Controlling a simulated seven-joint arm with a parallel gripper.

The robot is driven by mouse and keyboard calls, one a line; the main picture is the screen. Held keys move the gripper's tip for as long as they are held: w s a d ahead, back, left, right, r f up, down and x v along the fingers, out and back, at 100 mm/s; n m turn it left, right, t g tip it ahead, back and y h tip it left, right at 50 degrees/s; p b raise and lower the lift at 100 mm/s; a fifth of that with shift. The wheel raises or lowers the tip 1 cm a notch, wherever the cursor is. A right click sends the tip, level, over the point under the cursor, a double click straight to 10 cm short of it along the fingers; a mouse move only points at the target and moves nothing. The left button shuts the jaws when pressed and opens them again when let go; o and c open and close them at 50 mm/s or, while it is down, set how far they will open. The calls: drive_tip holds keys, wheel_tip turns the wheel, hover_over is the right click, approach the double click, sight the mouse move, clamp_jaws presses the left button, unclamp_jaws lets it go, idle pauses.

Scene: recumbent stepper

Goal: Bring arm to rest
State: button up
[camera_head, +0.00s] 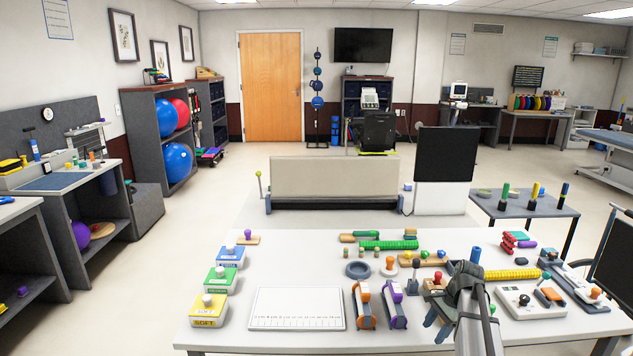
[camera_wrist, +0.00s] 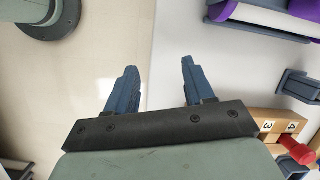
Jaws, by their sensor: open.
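My gripper (camera_head: 436,322) is over the front edge of the white table (camera_head: 250,325), right of the purple-ended handle device (camera_head: 394,304). In the wrist view my gripper (camera_wrist: 158,68) has its two blue fingers spread apart with nothing between them. The white table edge runs between the fingers, with pale floor on the left and table on the right. My arm comes in from the bottom right in the head view and hides part of the table.
An orange-ended device (camera_head: 363,304) and a white ruled board (camera_head: 296,309) lie to the left. A red knob device (camera_head: 435,283) and a yellow ribbed roller (camera_head: 513,274) lie behind my gripper. A white control box (camera_head: 530,301) stands right. Floor left of the table is clear.

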drive_tip(key=s+a+f+n+g, duration=0.25)
drive_tip(key=s+a+f, duration=0.45)
drive_tip(key=s+f, duration=0.5)
drive_tip(key=s+a+f+n+g, duration=0.1)
drive_tip(key=s+a+f+n, duration=0.4)
drive_tip(key=s+f, duration=0.7)
drive_tip(key=s+a+f+n+g+h, duration=0.1)
drive_tip(key=s+a+f+n, duration=0.1)
drive_tip(key=s+f, duration=0.5)
drive_tip(key=s+a+f+n+g+h, duration=0.2)
drive_tip(key=s+f+n, duration=0.3)
drive_tip(key=s, duration=1)
wheel_tip(320, 180, down, 2)
drive_tip(key=shift+a+f, duration=0.1)
drive_tip(key=shift+a, duration=0.75)
drive_tip(key=shift+g, duration=0.25)
